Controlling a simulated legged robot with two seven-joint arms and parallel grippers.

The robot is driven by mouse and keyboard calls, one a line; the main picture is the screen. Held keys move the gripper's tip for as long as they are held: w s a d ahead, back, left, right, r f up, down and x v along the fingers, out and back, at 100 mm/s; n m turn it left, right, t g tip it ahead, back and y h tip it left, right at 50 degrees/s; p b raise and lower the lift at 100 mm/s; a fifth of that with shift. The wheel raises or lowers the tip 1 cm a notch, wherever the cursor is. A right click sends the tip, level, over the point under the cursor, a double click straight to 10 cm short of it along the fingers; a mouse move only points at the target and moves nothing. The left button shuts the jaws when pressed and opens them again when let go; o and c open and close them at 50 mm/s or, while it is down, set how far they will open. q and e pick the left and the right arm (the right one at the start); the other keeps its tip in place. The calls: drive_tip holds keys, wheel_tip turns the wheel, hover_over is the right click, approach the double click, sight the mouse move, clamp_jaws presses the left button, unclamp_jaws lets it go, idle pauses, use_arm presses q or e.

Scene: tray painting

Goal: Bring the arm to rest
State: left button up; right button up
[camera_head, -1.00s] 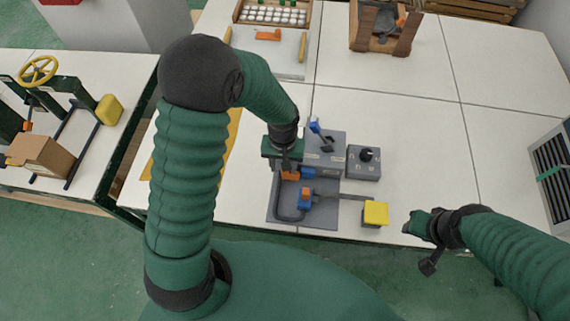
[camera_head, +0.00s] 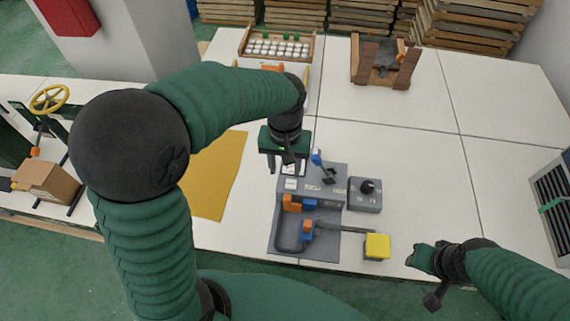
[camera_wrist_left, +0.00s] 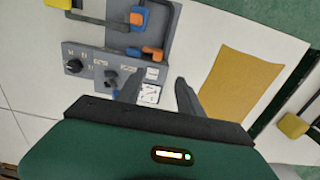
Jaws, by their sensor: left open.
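My left gripper (camera_head: 287,164) is over the table, just behind and above the back left corner of a grey device (camera_head: 316,190). Its jaws are open and empty. In the left wrist view the two dark fingers (camera_wrist_left: 158,92) stand apart, with the grey device (camera_wrist_left: 112,68) below and beyond them. The device carries orange and blue parts and a small white gauge label. My right gripper (camera_head: 427,279) hangs off the front right edge of the table; it is too small and dark to tell its jaws.
A yellow cloth (camera_head: 217,175) lies left of the device. A yellow block (camera_head: 377,246) and a knob box (camera_head: 366,194) stand right of it. A tray of white pieces (camera_head: 277,46) and a wooden stand (camera_head: 384,62) are at the back. The table's right middle is clear.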

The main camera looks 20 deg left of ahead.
use_arm(q)
drive_tip(key=shift+r, duration=0.1)
idle(0.3)
drive_tip(key=s+a+f+m+t, duration=0.1)
drive_tip(key=s+f+m+t, duration=0.1)
drive_tip(key=s+f, duration=0.3)
drive_tip(key=s+m, duration=0.1)
drive_tip(key=s, duration=0.1)
drive_tip(key=shift+s+a+f+t, duration=0.15)
drive_tip(key=shift+s+f+t, duration=0.15)
drive_tip(key=shift+s+f, duration=0.1)
drive_tip(key=shift+s+r, duration=0.1)
